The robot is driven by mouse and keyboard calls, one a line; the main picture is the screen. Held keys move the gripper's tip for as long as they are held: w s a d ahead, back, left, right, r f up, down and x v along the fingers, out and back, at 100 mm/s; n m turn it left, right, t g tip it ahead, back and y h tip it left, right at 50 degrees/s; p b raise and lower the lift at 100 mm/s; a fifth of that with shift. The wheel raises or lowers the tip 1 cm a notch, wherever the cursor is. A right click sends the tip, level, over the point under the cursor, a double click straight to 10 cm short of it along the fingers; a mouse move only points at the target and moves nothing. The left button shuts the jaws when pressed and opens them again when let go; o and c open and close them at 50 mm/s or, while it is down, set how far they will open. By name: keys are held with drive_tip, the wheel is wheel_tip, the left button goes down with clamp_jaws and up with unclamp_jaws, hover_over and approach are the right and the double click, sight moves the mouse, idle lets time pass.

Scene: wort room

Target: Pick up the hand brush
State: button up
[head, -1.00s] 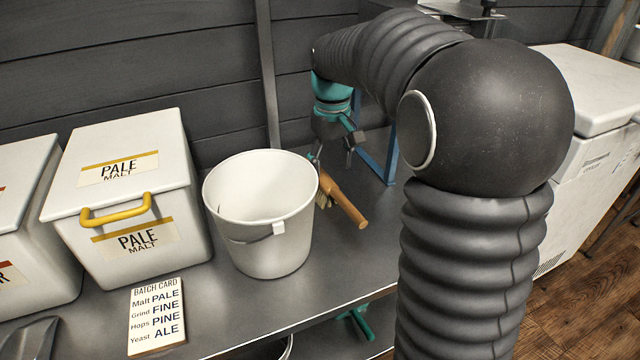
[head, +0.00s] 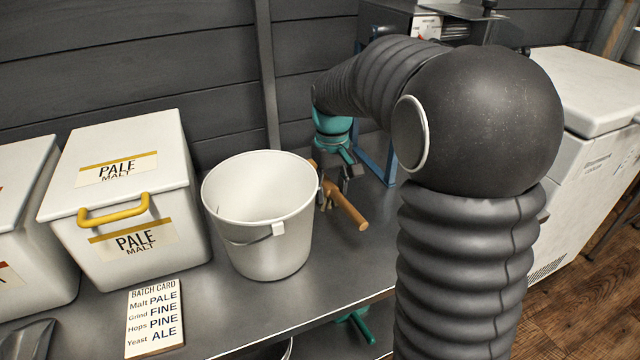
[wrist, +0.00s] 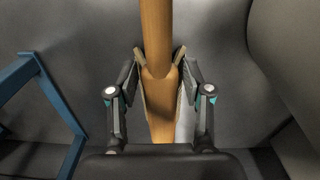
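The hand brush, with its orange-brown wooden handle (head: 347,208), lies on the grey bench just right of the white bucket. My gripper (head: 334,190) is down at the brush from above, partly hiding its head and bristles. In the wrist view, the brush (wrist: 158,90) runs lengthwise between the two fingers of my gripper (wrist: 160,58). The fingers stand apart, one on each side of the wood where the handle meets the wider part. Narrow gaps seem to show, and no firm grip is visible.
The white bucket (head: 262,245) stands close left of the brush. Pale malt bin (head: 125,205) and batch card (head: 155,318) are farther left. A blue frame (head: 378,160) stands behind right, also in the wrist view (wrist: 48,95).

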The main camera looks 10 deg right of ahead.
sight(331, 187)
clamp_jaws()
drive_tip(key=shift+r, duration=0.15)
drive_tip(key=shift+r, duration=0.6)
wheel_tip(331, 187, up, 2)
drive_tip(key=shift+r+p, duration=0.25)
drive_tip(key=shift+p, duration=0.1)
drive_tip(key=s+d+r, duration=0.4)
drive_tip(key=d+r, duration=0.3)
drive_tip(key=d, duration=0.4)
drive_tip(key=shift+s+p, duration=0.15)
drive_tip(key=shift+p, duration=0.15)
